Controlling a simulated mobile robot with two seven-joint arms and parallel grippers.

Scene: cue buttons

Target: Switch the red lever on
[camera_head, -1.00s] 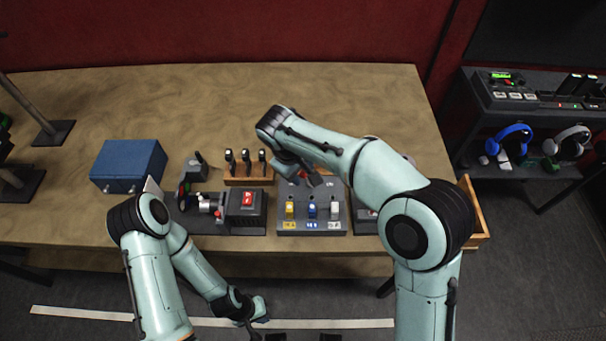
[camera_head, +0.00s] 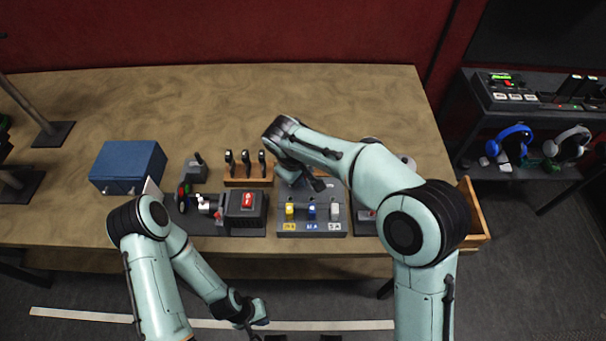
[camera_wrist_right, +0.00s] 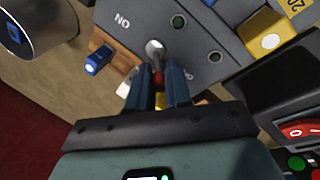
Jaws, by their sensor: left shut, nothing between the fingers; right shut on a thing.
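The red lever (camera_wrist_right: 158,78) has a red tip and a metal base; it stands on the grey switch panel (camera_head: 287,218). In the right wrist view its red tip is between the fingers of my right gripper (camera_wrist_right: 164,88), which is shut on it. In the head view my right gripper (camera_head: 317,184) is over the back of the panel, and the red tip is hidden. A label reading upside down as "ON" is beside the lever. My left gripper (camera_head: 249,322) is shut and empty, low in front of the table.
Yellow (camera_head: 290,210), blue (camera_head: 312,211) and white (camera_head: 335,210) switches line the panel's front. A box with a red rocker (camera_head: 247,201) is to the left. A rack of black-handled tools (camera_head: 248,172) stands behind. The back of the table is clear.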

